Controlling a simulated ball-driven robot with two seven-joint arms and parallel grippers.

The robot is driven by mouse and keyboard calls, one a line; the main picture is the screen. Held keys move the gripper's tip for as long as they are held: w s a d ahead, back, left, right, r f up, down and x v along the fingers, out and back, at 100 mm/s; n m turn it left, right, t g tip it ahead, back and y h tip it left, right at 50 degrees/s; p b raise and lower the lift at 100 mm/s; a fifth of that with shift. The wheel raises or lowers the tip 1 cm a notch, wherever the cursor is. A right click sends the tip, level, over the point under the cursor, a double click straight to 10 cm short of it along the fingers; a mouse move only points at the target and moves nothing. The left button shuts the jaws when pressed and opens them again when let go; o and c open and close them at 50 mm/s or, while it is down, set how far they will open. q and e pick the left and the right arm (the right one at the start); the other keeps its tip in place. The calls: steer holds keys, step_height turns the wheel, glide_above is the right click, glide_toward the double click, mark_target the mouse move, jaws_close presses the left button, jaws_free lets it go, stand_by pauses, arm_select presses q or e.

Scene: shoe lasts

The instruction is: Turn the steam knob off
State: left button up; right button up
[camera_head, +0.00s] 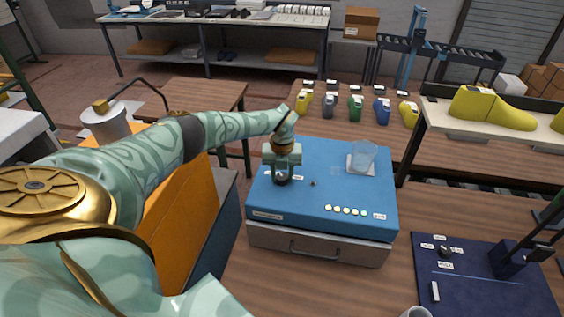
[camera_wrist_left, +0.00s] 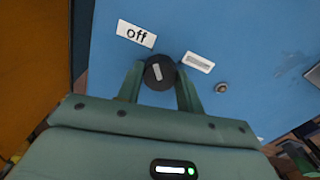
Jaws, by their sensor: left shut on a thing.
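The steam knob (camera_wrist_left: 159,72) is a round black knob with a pale pointer mark, on the blue top of a cabinet (camera_head: 318,208). In the left wrist view the mark stands nearly upright, leaning slightly left at its top. A white label reading "off" (camera_wrist_left: 136,33) lies up and left of the knob, and a second label (camera_wrist_left: 198,62), not legible, lies to its right. My left gripper (camera_wrist_left: 158,82) is shut on the knob, one finger on each side. In the head view my left gripper (camera_head: 282,178) covers most of the knob. My right gripper is not in view.
A clear beaker (camera_head: 363,155) stands on a white pad at the back right of the blue top. A small metal stud (camera_wrist_left: 221,87) sits right of the knob. A row of pale buttons (camera_head: 346,210) lies near the front. A dark blue panel (camera_head: 480,290) is at right.

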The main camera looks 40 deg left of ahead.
mark_target(282, 176)
arm_select(q)
steer(key=shift+w+r+n, duration=0.1)
steer(key=shift+r+n, duration=0.05)
steer(key=shift+n, duration=0.45)
steer(key=shift+a+p, duration=0.1)
steer(key=shift+p, duration=0.2)
steer(key=o, duration=1)
step_height(282, 176, up, 16)
steer(key=shift+r, duration=0.1)
